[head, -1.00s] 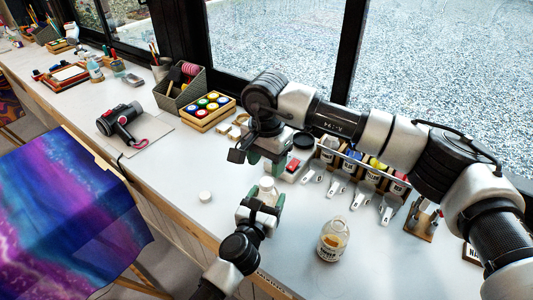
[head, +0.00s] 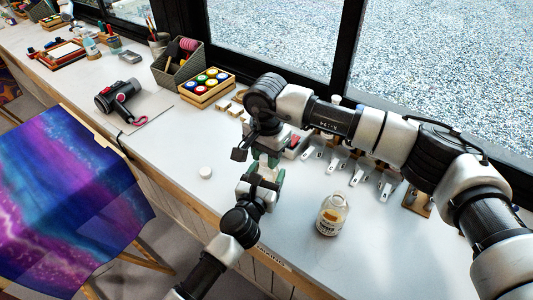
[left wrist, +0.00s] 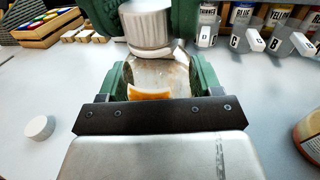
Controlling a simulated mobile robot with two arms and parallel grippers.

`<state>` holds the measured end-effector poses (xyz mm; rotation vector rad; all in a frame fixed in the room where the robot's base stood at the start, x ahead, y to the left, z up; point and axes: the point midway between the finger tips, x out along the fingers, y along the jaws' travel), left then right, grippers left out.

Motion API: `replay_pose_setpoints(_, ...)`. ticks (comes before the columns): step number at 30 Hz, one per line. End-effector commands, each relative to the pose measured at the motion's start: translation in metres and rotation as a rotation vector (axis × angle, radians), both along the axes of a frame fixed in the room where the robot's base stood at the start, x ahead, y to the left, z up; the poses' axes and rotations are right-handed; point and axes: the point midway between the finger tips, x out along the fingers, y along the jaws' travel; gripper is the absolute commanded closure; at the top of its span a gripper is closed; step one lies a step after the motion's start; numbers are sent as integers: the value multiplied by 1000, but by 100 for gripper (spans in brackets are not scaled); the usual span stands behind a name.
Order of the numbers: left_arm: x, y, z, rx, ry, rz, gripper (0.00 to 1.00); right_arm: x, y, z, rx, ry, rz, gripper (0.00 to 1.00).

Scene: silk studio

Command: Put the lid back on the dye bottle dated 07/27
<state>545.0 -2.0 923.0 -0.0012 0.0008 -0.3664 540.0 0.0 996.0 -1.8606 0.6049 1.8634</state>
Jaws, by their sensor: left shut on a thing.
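My left gripper (head: 264,181) is shut on a clear glass dye bottle (left wrist: 160,76) with an orange-edged label. The bottle stands upright between the green fingers. A white ribbed lid (left wrist: 147,28) is at the bottle's mouth, slightly tilted in the left wrist view; I cannot tell if it is seated. My right gripper (head: 268,156) is directly above, its green fingers on both sides of this lid. A second bottle (head: 332,216), open with amber dye, stands to the right. A loose white lid (head: 206,172) lies on the table to the left. No date is readable.
Labelled dye pots with white-tagged clips (head: 360,170) stand in a rack behind my right arm. A tray of coloured jars (head: 207,88), a grey basket (head: 180,62) and a hair dryer (head: 119,97) are further left. The front of the white table around the second bottle is clear.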

Motion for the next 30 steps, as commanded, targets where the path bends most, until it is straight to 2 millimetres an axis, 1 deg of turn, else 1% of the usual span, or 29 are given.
replay_pose_setpoints(1, 0, 0, 0, -1, 0, 1, 100, 0, 0, 0, 0, 0, 0, 85)
replay_pose_setpoints(3, 0, 0, 0, -1, 0, 1, 100, 0, 0, 0, 0, 0, 0, 95)
replay_pose_setpoints(8, 0, 0, 0, -1, 0, 1, 100, 0, 0, 0, 0, 0, -16, 96)
replay_pose_setpoints(11, 0, 0, 0, -1, 0, 1, 100, 0, 0, 0, 0, 0, -101, 96)
replay_pose_setpoints(14, 0, 0, 0, -1, 0, 1, 100, 0, 0, 0, -1, -1, -268, 96)
replay_pose_setpoints(30, 0, 0, 0, -1, 0, 1, 100, 0, 0, -1, -1, -1, -1333, 96)
